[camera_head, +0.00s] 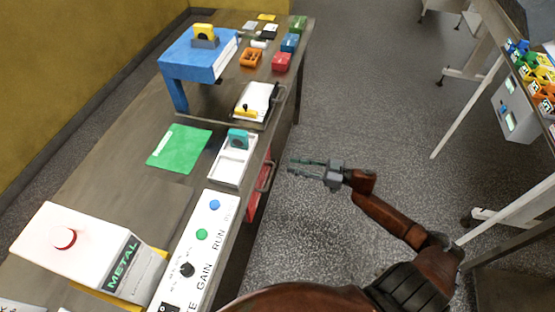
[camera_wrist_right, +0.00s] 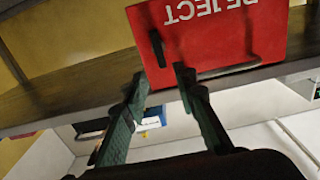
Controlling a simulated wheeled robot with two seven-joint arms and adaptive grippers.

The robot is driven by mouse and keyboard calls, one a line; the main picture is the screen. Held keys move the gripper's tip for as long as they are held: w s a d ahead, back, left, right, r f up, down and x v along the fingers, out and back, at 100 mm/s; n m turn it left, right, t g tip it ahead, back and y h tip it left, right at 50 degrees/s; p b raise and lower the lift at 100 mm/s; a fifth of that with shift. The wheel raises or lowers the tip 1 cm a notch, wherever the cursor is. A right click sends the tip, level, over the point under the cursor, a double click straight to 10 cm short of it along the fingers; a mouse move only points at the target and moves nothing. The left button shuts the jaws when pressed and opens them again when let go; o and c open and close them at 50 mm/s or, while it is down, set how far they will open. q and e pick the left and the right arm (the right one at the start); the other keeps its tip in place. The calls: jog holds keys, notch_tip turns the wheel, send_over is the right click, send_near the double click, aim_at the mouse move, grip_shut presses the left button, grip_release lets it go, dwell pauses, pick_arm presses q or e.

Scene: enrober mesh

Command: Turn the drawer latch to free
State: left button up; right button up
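The red drawer (camera_head: 257,199) is in the table's right side in the head view, seen at a steep angle. In the right wrist view its red front (camera_wrist_right: 220,40) carries the upside-down word REJECT. The black drawer latch (camera_wrist_right: 157,47) is a short bar on that front, near its left edge, lying nearly upright in the picture. A grey bar handle (camera_wrist_right: 228,71) runs along the lower edge. My right gripper (camera_head: 292,167) is open and empty beside the table, pointing at it. Its fingertips (camera_wrist_right: 163,77) appear just below the latch, apart from it. My left gripper is not in view.
The white control panel (camera_head: 197,250), METAL box (camera_head: 80,245), white tray (camera_head: 228,168), green mat (camera_head: 180,148) and blue stand (camera_head: 198,58) are on the table. A rack (camera_head: 515,110) stands at the far right.

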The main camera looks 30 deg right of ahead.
jog(key=x, duration=0.7)
jog(key=shift+b, duration=0.45)
jog(key=shift+s+a, duration=0.1)
jog(key=shift+a, duration=0.05)
jog(key=shift+c, duration=0.4)
grip_shut()
